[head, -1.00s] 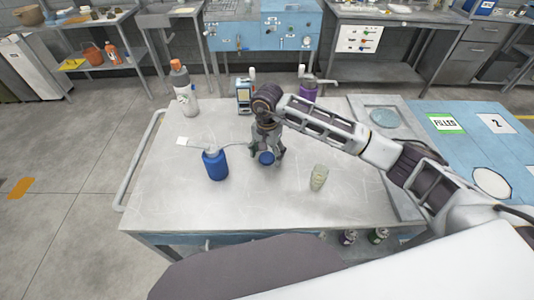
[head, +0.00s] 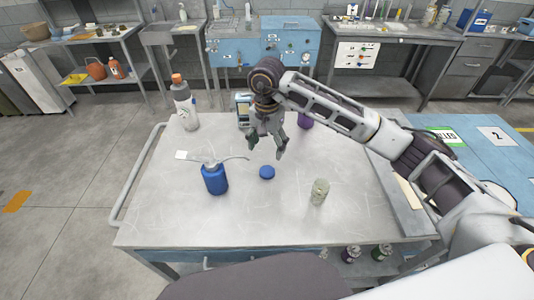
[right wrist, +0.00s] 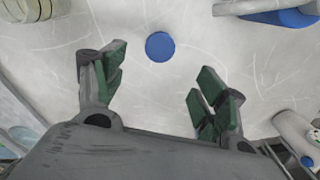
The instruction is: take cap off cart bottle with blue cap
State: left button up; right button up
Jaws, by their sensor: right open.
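A round blue cap (head: 267,172) lies on the cart top (head: 225,222), apart from any bottle. It also shows in the right wrist view (right wrist: 160,46), beyond the fingertips. A blue bottle (head: 214,180) stands upright to its left, with a thin pale curved piece at its top; part of the bottle shows in the right wrist view (right wrist: 293,18). My right gripper (head: 266,149) is open and empty, pointing down above the cart, a little behind the cap in the head view. Its green-padded fingers (right wrist: 160,68) are wide apart. My left gripper is not in view.
A grey bottle with an orange cap (head: 184,105) stands at the back left. A clear greenish jar (head: 319,192) stands right of the cap. A purple container (head: 305,119) and a small device (head: 243,105) stand at the back. The front of the cart top is clear.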

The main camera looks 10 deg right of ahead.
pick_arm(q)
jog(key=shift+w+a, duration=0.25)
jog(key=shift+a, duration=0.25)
pick_arm(e)
jog(key=shift+r, duration=0.85)
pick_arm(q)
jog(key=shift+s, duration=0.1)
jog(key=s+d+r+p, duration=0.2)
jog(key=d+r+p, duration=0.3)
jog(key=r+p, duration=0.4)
pick_arm(e)
notch_tip(320, 180, up, 9)
jog(key=shift+r, duration=0.2)
